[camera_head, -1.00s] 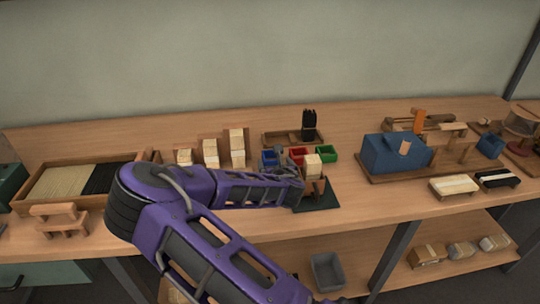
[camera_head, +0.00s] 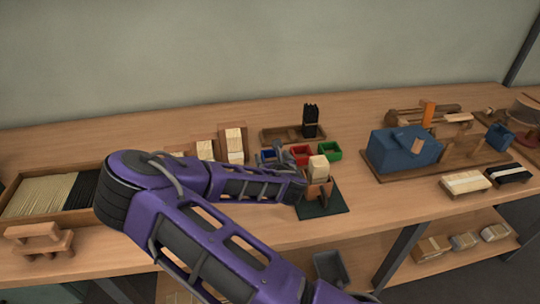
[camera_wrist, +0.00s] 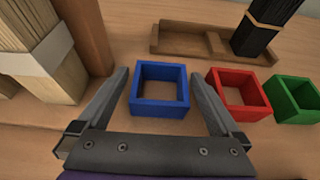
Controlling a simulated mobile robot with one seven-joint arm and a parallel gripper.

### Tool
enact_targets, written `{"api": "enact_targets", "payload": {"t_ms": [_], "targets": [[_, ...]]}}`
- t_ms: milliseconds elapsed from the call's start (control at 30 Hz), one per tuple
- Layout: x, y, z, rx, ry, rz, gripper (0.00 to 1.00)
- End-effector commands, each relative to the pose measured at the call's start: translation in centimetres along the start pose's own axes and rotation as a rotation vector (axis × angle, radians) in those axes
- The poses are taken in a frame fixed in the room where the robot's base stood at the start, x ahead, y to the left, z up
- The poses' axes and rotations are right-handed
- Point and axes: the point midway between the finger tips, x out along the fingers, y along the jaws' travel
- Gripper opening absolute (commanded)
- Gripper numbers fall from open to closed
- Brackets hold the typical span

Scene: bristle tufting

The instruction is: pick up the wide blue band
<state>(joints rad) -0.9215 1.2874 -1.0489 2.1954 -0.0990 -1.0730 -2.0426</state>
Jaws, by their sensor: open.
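The wide blue band (camera_wrist: 160,107) is a square, open-topped blue frame on the wooden bench. In the wrist view it lies between the two fingers of my gripper (camera_wrist: 163,90), with a small gap on each side. My gripper is open and holds nothing. In the head view the blue band (camera_head: 267,155) shows only in part behind my gripper (camera_head: 277,158).
A red band (camera_wrist: 238,92) and a green band (camera_wrist: 293,98) stand close on the right. A wooden tray (camera_wrist: 190,40) with a dark bristle bundle (camera_wrist: 257,35) lies behind. Wooden holders with pale bristles (camera_wrist: 45,70) stand close on the left. A dark green mat (camera_head: 320,203) lies in front.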

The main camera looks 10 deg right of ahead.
Motion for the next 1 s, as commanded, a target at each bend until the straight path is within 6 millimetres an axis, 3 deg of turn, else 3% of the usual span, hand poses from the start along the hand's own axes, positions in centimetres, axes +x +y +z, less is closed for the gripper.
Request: {"api": "enact_targets", "payload": {"t_ms": [233, 267, 667, 867, 1000], "targets": [[0.0, 0.0, 0.0, 0.000, 0.000, 0.000, 1.00], [0.0, 0.0, 0.0, 0.000, 0.000, 0.000, 0.96], [0.0, 0.0, 0.0, 0.000, 0.000, 0.000, 0.25], [0.0, 0.0, 0.1, 0.000, 0.000, -0.001, 0.25], [-0.5, 0.0, 1.3, 0.002, -0.003, 0.000, 0.25]]}}
